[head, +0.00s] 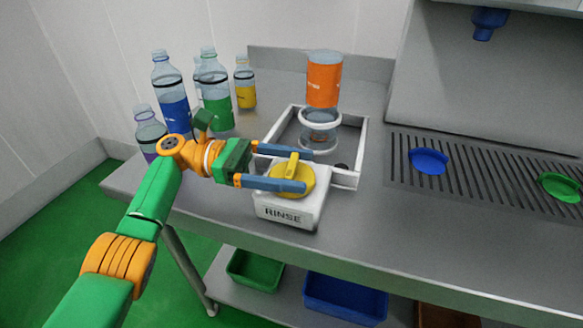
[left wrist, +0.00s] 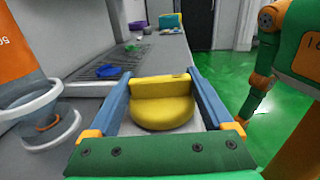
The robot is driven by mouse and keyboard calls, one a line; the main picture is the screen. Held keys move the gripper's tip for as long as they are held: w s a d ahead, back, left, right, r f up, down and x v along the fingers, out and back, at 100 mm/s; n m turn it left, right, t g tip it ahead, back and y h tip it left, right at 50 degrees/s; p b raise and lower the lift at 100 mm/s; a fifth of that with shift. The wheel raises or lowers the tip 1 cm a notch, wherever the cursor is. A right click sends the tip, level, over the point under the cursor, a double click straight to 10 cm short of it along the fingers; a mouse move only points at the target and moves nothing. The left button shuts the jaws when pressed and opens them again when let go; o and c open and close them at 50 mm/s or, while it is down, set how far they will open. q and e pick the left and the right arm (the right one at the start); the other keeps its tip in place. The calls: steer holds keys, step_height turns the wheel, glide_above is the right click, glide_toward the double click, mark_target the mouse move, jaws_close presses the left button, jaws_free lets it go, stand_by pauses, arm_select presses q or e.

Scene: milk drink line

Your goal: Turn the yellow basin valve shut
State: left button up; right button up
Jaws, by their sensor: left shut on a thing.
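The yellow basin valve (head: 288,181) is a round knob with a raised bar, on top of a white box marked RINSE (head: 284,215). My left gripper (head: 308,171) reaches over the box from the left, with one blue finger on each side of the valve. It is shut on the valve. In the left wrist view, the yellow valve (left wrist: 162,108) sits between the two fingers of the left gripper (left wrist: 160,76), with its bar running across from finger to finger. My right gripper is not in view.
Behind the box, a white-rimmed basin (head: 366,145) holds an orange-labelled container (head: 324,80) above a clear ring. Several bottles (head: 213,90) stand at the back left. A slotted drain (head: 485,170) with blue (head: 428,161) and green (head: 560,187) lids lies right.

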arm_select(q)
steer(key=shift+f, duration=0.15)
steer(key=o, duration=1.1)
steer(key=shift+o, duration=0.2)
steer(key=shift+r+p, duration=0.3)
steer(key=shift+r, duration=1.3)
steer(key=s+r, duration=1)
steer(key=s, duration=0.4)
